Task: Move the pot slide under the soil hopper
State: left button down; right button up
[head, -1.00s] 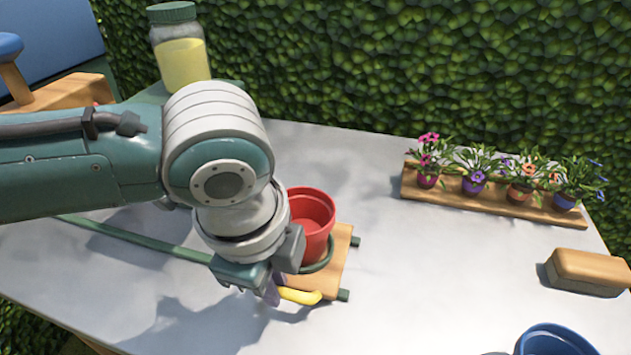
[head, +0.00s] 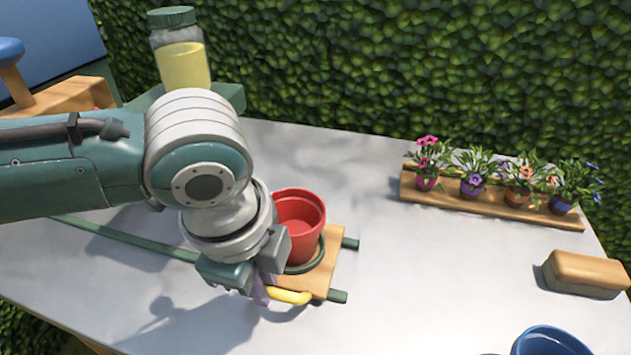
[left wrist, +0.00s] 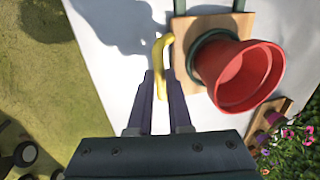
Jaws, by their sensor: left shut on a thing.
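The pot slide is a wooden board (head: 325,262) with a green ring on green rails, and its board also shows in the left wrist view (left wrist: 182,30). A red pot (head: 304,240) stands upright in the ring; it also shows in the left wrist view (left wrist: 238,75). A yellow handle (head: 290,297) sticks out at the board's near side. My left gripper (left wrist: 160,78) is shut on this handle, with its purple fingers on either side of it in the left wrist view. My left wrist hides part of the slide and rails in the head view. I cannot make out the soil hopper clearly.
A jar of yellow stuff (head: 183,62) stands on a green support at the back left. A green rail (head: 125,238) runs left along the table. Several potted flowers stand on a wooden strip (head: 485,207). A wooden block (head: 586,272) and blue pot (head: 550,340) are at right.

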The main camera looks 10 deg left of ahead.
pick_arm(q)
jog(key=a+p, duration=0.1)
jog(key=a, duration=0.7)
jog(key=shift+w+a+p, duration=0.1)
jog(key=shift+a+p, duration=0.1)
jog(key=shift+p, duration=0.1)
jog(key=c, duration=0.8)
grip_release()
jog(key=shift+c, duration=0.2)
notch_tip(320, 180, up, 10)
jog(key=s+p, duration=0.1)
jog(key=p, duration=0.1)
jog(key=shift+s, duration=0.4)
jog(key=shift+f, duration=0.15)
